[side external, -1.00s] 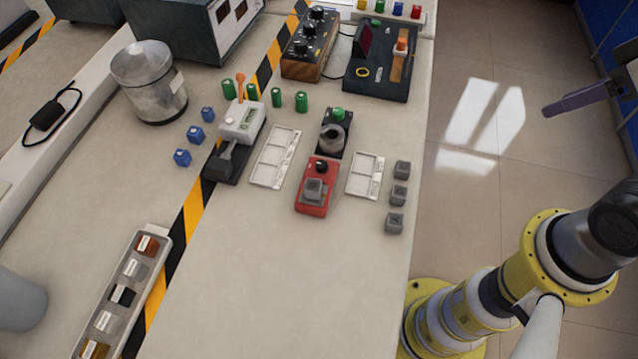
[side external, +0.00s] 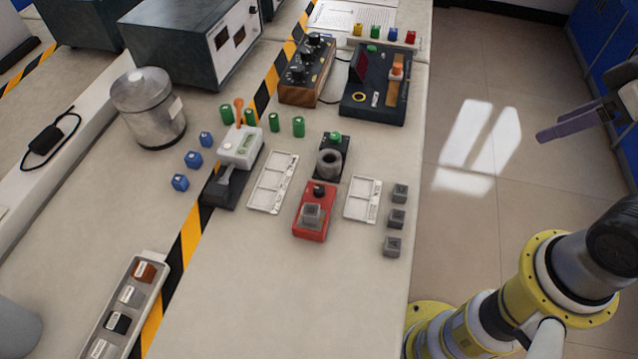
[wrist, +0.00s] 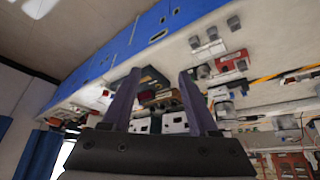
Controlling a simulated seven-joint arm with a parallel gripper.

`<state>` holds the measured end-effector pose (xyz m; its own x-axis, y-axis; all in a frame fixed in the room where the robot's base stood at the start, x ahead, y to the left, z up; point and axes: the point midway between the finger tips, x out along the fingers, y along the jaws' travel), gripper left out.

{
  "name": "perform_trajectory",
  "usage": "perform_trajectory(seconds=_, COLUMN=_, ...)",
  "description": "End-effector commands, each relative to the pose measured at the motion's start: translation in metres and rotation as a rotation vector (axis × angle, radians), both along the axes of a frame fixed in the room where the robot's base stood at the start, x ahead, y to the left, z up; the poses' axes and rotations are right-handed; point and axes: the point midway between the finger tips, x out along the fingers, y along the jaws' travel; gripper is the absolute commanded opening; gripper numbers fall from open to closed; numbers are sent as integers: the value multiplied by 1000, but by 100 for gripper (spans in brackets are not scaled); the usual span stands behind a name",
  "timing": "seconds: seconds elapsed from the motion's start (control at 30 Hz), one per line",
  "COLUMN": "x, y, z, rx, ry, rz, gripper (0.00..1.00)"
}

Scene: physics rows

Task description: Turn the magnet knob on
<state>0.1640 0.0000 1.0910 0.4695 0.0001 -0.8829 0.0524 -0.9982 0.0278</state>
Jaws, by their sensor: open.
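A red box (side external: 311,230) with a black knob (side external: 319,188) and a grey block (side external: 311,212) on top stands on the bench. Behind it is a black base with a grey ring-like part (side external: 329,162) and a green knob (side external: 335,136). No readable label shows which one is the magnet's knob. My gripper (side external: 541,136) is at the right, beyond the bench edge over the floor, well apart from both devices. In the wrist view my gripper (wrist: 157,75) has its two fingers spread with nothing held; the bench appears tilted behind them.
Grey cubes (side external: 397,218) and a white tray (side external: 362,199) lie between the red box and the bench's right edge. Another white tray (side external: 273,183) and a grey device with a lever (side external: 240,148) are to its left.

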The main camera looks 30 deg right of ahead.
Motion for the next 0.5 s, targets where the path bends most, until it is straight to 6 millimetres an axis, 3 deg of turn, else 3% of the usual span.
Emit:
perform_trajectory(seconds=0.13, x=4, y=0, z=13, rx=-82, ry=-15, rz=152, gripper=60)
perform_trajectory(seconds=0.27, x=23, y=2, z=37, rx=-177, ry=-23, rz=334, gripper=60)
perform_trajectory(seconds=0.5, x=87, y=26, z=69, rx=-336, ry=23, rz=761, gripper=60)
